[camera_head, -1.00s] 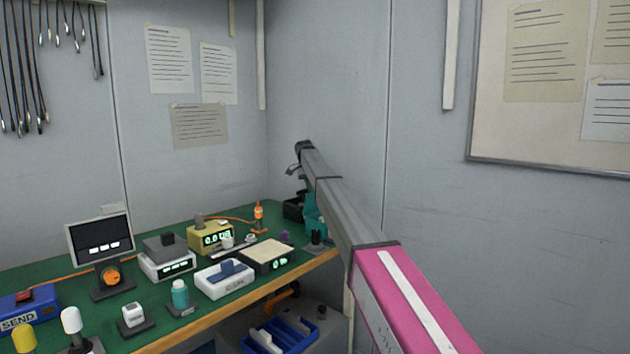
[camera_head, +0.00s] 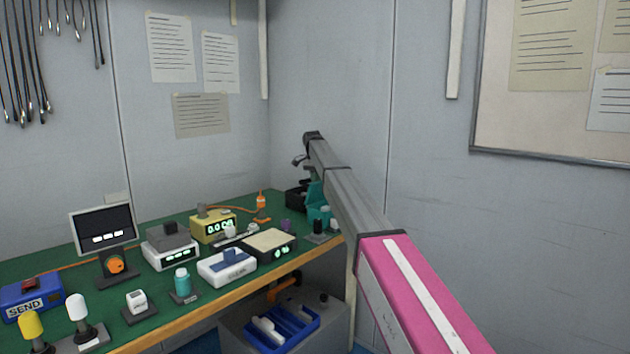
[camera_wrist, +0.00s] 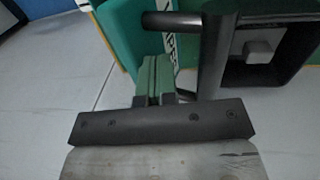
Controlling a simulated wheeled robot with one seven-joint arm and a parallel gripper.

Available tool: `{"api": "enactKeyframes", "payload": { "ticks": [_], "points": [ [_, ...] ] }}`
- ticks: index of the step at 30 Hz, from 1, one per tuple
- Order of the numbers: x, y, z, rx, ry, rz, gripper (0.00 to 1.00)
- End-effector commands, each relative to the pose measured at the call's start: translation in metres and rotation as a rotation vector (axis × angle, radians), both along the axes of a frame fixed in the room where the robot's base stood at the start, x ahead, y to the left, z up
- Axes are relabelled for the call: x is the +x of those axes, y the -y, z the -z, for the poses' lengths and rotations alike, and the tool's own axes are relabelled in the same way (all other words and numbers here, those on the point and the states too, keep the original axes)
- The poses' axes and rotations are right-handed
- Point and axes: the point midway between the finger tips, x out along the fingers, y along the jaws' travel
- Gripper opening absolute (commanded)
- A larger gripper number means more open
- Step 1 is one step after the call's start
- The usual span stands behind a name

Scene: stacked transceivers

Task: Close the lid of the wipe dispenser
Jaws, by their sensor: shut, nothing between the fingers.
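The wipe dispenser (camera_head: 318,211) is a teal box near the far right end of the green bench. A teal panel stands raised on it, apparently its open lid (camera_head: 314,193). My gripper (camera_head: 298,161) is above and slightly left of the dispenser in the head view, small and partly hidden by my arm. In the wrist view my gripper's fingers (camera_wrist: 153,66) are together and empty, close to the dispenser; contact cannot be told.
A black open box (camera_head: 296,197) stands left of the dispenser; a dark cylinder (camera_wrist: 216,50) is close to my fingers. Several devices crowd the bench to the left. The wall is behind; a blue tray (camera_head: 282,328) sits below.

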Motion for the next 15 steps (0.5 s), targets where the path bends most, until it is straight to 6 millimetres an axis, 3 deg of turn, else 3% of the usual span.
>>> {"api": "enactKeyframes", "payload": {
  "ticks": [15],
  "points": [
    [-0.024,0.026,0.005,0.253,0.198,0.002,0.0]
  ]
}}
